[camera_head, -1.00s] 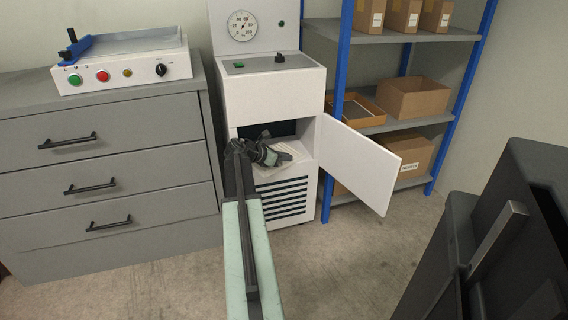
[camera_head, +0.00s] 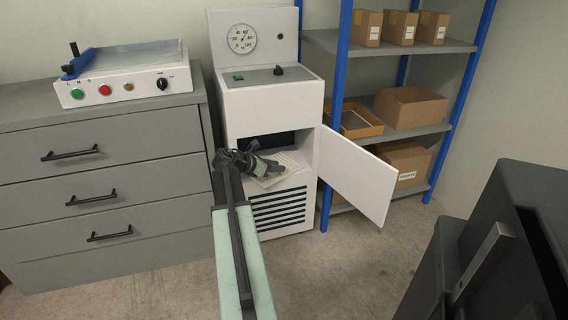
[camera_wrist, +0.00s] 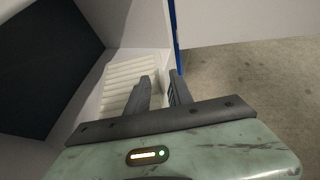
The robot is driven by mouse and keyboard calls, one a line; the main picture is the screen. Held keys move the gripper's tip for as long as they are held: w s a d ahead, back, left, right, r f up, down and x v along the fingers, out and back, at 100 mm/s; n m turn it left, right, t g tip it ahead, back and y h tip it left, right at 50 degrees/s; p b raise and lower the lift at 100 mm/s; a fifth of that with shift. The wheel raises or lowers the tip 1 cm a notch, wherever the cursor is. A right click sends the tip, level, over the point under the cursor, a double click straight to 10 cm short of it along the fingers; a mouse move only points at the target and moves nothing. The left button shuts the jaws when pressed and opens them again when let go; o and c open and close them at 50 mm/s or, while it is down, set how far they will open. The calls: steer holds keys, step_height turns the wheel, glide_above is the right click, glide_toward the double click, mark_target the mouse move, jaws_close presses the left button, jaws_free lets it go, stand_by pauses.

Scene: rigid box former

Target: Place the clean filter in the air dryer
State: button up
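The air dryer (camera_head: 272,97) is a white cabinet with a round gauge; its door (camera_head: 352,182) stands open to the right. The filter (camera_head: 287,166), a cream pleated panel, is at the lower front of the dark opening, tilted and partly outside. Its ridged face (camera_wrist: 124,73) also shows in the wrist view. My gripper (camera_head: 264,167) is at the filter's left part in the head view. In the wrist view the fingers (camera_wrist: 160,80) stand a little apart, one across the ridged face and one beyond the right edge, apparently shut on it. The filter's far end is partly hidden.
A grey drawer cabinet (camera_head: 105,155) with a white control box (camera_head: 128,88) stands at left. Blue-posted shelves (camera_head: 418,52) with cardboard boxes (camera_head: 410,105) stand behind the door. A dark machine (camera_head: 500,225) fills the lower right. The floor in front of the dryer is free.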

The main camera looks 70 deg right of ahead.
steer(key=p+v, duration=0.2)
steer(key=v, duration=0.5)
steer(key=shift+a, duration=0.15)
steer(key=w+a+f+m+t+y, duration=0.2)
steer(key=w+a+f, duration=0.1)
steer(key=w+a, duration=0.55)
steer(key=w+a+f+m+t+y, duration=0.1)
steer(key=w+a+f+m, duration=0.3)
steer(key=a, duration=0.8)
steer(key=w+a+f+m+t+y, duration=0.1)
steer(key=w+a+f+t+y, duration=0.1)
steer(key=w+a, duration=0.7)
steer(key=a+f+m+y, duration=0.1)
steer(key=a+m+y, duration=0.1)
steer(key=a, duration=1.6)
steer(key=s+a+f+m+y, duration=0.1)
steer(key=a+f+m+y, duration=0.1)
steer(key=a, duration=1.6)
steer(key=shift+a+m+t+y, duration=0.25)
steer(key=shift+m+t+y, duration=0.15)
steer(key=shift+m+y, duration=0.4)
steer(key=shift+p, duration=0.3)
